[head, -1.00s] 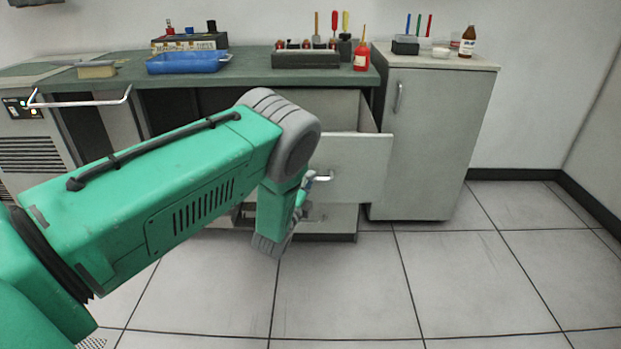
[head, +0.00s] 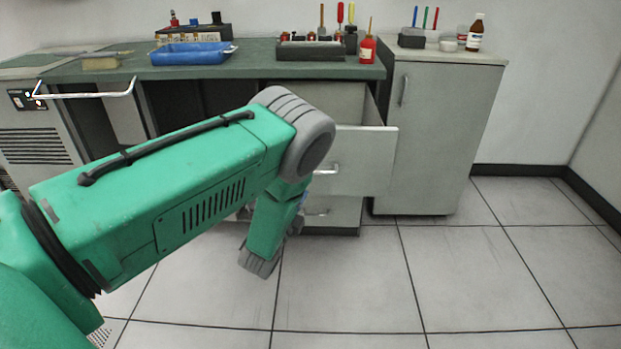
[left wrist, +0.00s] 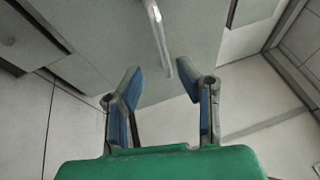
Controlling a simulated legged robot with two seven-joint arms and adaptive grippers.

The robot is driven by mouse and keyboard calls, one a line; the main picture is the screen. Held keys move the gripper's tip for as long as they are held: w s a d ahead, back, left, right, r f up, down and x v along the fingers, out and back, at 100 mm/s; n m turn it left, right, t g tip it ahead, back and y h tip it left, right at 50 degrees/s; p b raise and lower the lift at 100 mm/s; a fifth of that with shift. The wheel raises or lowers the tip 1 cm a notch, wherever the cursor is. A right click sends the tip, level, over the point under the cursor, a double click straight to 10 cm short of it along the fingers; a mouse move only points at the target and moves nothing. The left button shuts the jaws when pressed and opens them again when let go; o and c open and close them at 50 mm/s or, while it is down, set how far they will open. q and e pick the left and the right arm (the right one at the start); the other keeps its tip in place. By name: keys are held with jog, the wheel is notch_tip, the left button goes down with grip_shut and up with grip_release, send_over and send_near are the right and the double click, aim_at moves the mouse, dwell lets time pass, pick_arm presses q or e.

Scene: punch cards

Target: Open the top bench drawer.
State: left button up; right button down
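The top bench drawer (head: 370,165) has a pale grey front and stands pulled out from the bench, with a gap behind its front. Its metal bar handle (head: 330,170) is partly hidden by my left arm in the head view. In the left wrist view, the handle (left wrist: 157,35) lies ahead of my left gripper (left wrist: 160,78), across the drawer front (left wrist: 110,35). The gripper's two blue-padded fingers are spread apart with nothing between them, clear of the handle. In the head view the fingers are mostly hidden by my forearm. My right gripper is not in view.
A lower drawer with a handle (head: 318,212) is below. A grey cabinet (head: 435,140) stands right of the drawer. The tiled floor (head: 450,280) in front is clear.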

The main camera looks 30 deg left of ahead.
pick_arm(q)
jog(key=v, duration=0.5)
jog(key=shift+f, duration=0.1)
jog(key=shift+a, duration=0.1)
jog(key=s+d+f+n+g+p, duration=0.3)
jog(key=s+f+n+g, duration=0.6)
jog(key=s+g, duration=0.15)
jog(key=s+d+n+g+h, duration=0.1)
jog(key=s+d+n+g, duration=0.1)
jog(key=s, duration=0.5)
jog(key=s+d+n+g+h+p, duration=0.1)
jog(key=s+d+n+g, duration=0.2)
jog(key=s, duration=0.5)
jog(key=s+d+n+g+h, duration=0.1)
jog(key=s+d+n+g, duration=0.1)
jog(key=s, duration=0.6)
jog(key=shift+d+f+n+g, duration=0.15)
jog(key=shift+d+n+g, duration=0.25)
jog(key=shift+g, duration=0.45)
jog(key=shift+w, duration=0.15)
